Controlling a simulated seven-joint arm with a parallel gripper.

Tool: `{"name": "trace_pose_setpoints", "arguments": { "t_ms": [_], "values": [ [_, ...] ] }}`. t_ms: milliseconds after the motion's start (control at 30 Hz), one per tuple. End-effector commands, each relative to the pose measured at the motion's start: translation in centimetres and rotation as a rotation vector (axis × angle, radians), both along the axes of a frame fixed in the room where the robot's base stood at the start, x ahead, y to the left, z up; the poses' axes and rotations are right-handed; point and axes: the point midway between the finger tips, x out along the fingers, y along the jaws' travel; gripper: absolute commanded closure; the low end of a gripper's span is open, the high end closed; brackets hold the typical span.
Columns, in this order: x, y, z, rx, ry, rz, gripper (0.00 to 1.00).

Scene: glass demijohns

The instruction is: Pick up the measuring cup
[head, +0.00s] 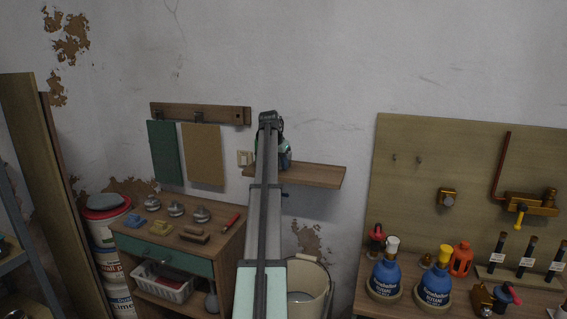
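I cannot make out a measuring cup in the head view. My arm rises from the bottom middle to a dark joint in front of the wall. Dark and teal parts show just right of it, by the wooden wall shelf (318,175), and look like the far part of my arm. My gripper's fingers cannot be made out there; the arm hides much of that spot. I see nothing held.
A cream bucket (319,284) stands partly behind my arm.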

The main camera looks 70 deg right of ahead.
Motion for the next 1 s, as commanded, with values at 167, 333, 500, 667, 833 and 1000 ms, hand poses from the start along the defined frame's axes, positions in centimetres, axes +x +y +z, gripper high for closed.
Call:
{"name": "trace_pose_setpoints", "arguments": {
  "t_ms": [167,333,500,667,833,1000],
  "values": [
    [0.0,0.0,0.0,0.000,0.000,0.000,0.89],
    [0.0,0.0,0.0,0.000,0.000,0.000,1.00],
    [0.0,0.0,0.0,0.000,0.000,0.000,1.00],
    [0.0,0.2,0.3,0.000,0.000,0.000,1.00],
    [0.1,0.3,2.1,-0.001,-0.001,0.000,1.00],
    [0.1,0.3,5.0,-0.001,-0.001,0.000,1.00]
  ]
}}
